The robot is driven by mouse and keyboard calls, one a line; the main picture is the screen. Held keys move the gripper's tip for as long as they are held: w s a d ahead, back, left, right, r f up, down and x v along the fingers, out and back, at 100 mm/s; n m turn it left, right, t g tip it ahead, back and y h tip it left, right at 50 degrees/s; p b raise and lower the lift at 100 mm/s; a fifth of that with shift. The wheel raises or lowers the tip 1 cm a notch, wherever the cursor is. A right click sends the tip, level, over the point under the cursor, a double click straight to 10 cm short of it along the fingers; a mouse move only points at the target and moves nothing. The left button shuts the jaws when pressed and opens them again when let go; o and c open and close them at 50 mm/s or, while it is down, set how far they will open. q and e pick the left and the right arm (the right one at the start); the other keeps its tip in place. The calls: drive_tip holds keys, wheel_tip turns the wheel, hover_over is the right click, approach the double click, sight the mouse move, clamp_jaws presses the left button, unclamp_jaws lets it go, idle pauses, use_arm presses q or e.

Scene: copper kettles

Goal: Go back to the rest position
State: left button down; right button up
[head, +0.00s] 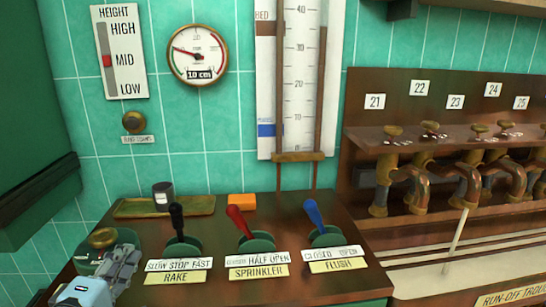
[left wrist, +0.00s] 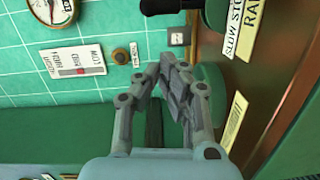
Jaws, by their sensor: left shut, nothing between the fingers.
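My left gripper (head: 122,262) is at the lower left of the head view, by the left end of the wooden control desk, next to a round brass knob (head: 102,237). It is shut and empty. The left wrist view shows its grey fingers (left wrist: 168,88) close together in front of the green tiled wall. My right gripper is in neither view.
The desk bears a black RAKE lever (head: 177,222), a red SPRINKLER lever (head: 239,221) and a blue FLUSH lever (head: 314,214). Behind them are a tray (head: 135,208), a dark cup (head: 163,195) and an orange block (head: 241,201). Several brass taps (head: 390,170) stand at the right.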

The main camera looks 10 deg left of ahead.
use_arm(q)
drive_tip(key=s+d+f+m+g+h, duration=0.2)
drive_tip(key=s+d+m+g+h, duration=0.3)
drive_tip(key=s+d+m+g, duration=0.6)
drive_tip(key=s+a+m+g+y, duration=0.1)
drive_tip(key=s+a+m+y, duration=0.1)
drive_tip(key=s+a+m, duration=0.3)
drive_tip(key=s+a+m+g+y, duration=0.1)
drive_tip(key=s+m+g+y, duration=0.15)
drive_tip(key=s, duration=0.45)
wheel_tip(320, 180, down, 30)
drive_tip(key=s+a+b, duration=0.3)
drive_tip(key=b, duration=0.2)
drive_tip(key=s+f+g+b, duration=0.2)
drive_tip(key=s+f+b, duration=0.2)
drive_tip(key=s+f, duration=1.4)
wheel_tip(320, 180, down, 2)
drive_tip(key=shift+a+f, duration=0.25)
drive_tip(key=shift+a, duration=0.2)
